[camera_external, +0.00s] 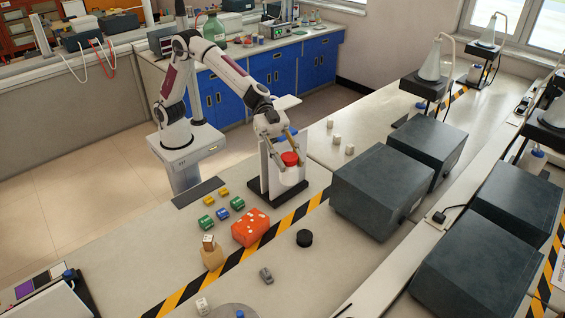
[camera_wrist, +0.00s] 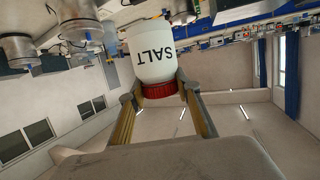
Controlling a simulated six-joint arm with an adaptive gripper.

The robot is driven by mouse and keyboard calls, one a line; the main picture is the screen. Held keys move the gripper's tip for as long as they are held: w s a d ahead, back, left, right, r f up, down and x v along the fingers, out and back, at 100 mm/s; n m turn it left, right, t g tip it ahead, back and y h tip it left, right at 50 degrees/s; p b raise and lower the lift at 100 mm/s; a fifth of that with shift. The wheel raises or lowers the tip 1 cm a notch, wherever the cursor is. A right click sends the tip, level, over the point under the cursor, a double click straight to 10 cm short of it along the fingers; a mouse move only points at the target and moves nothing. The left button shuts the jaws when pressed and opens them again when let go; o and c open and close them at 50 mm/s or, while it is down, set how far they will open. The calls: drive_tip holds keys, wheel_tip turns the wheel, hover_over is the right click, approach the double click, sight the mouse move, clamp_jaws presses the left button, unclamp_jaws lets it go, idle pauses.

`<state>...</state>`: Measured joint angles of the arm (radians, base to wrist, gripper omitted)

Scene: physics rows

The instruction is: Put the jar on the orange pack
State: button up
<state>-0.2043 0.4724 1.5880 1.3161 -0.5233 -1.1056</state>
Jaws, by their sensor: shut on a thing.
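The jar is white with a red lid (camera_external: 290,158); its white body (camera_external: 290,176) shows below the lid. In the wrist view the jar (camera_wrist: 152,55) reads "SALT" and appears upside down in the picture. My gripper (camera_external: 283,143) is shut on the jar at its red lid, with a finger on each side. The jar is held in front of a white stand; whether it touches the stand I cannot tell. The orange pack (camera_external: 250,228), a box with pale spots, lies on the bench to the lower left of the jar. Its top is bare.
The white stand has a black base (camera_external: 263,196). Small coloured blocks (camera_external: 222,213) lie left of the pack. A tan holder with a cube (camera_external: 212,255), a black disc (camera_external: 304,238) and a grey toy car (camera_external: 265,275) are near it. Large dark boxes (camera_external: 380,190) stand to the right.

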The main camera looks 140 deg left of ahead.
drive_tip(key=s+d+f, duration=0.8)
drive_tip(key=d, duration=0.2)
drive_tip(key=s+a+f+n+y, duration=0.3)
drive_tip(key=s+f+n+y, duration=0.1)
drive_tip(key=f+n+y, duration=0.1)
drive_tip(key=shift+s+t+y, duration=0.2)
drive_tip(key=shift+t+y, duration=0.1)
drive_tip(key=shift+y, duration=0.5)
drive_tip(key=shift+f, duration=0.15)
drive_tip(key=shift+f, duration=0.15)
idle(0.5)
drive_tip(key=shift+f, duration=2.75)
drive_tip(key=shift+f, duration=0.1)
